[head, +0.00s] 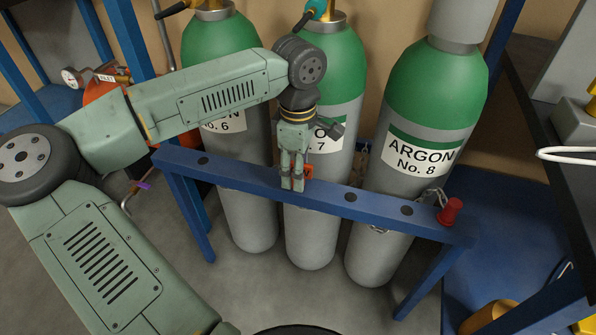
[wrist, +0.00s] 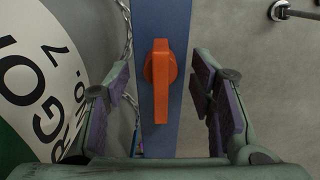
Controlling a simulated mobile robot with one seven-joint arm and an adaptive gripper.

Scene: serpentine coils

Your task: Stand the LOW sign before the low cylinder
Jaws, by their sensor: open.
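My gripper (head: 292,182) hangs over the blue rail in front of the ARGON No. 7 cylinder (head: 325,135). In the wrist view its fingers (wrist: 162,95) are open, one on each side of an orange-red piece (wrist: 160,72) on the rail, with gaps on both sides. That piece shows partly in the head view (head: 308,172) behind the fingers; I see no lettering on it. A red piece (head: 449,212) stands at the rail's right end. I cannot tell which is the LOW sign. Cylinders No. 6 (head: 240,180) and No. 8 (head: 410,125) flank No. 7; none is visibly marked low.
The blue rail (head: 250,182) has several dark round spots, with free room between No. 7 and No. 8. Chains (wrist: 128,40) run beside the cylinders. A dark shelf (head: 540,130) stands at right. A gauge (head: 72,77) is at far left.

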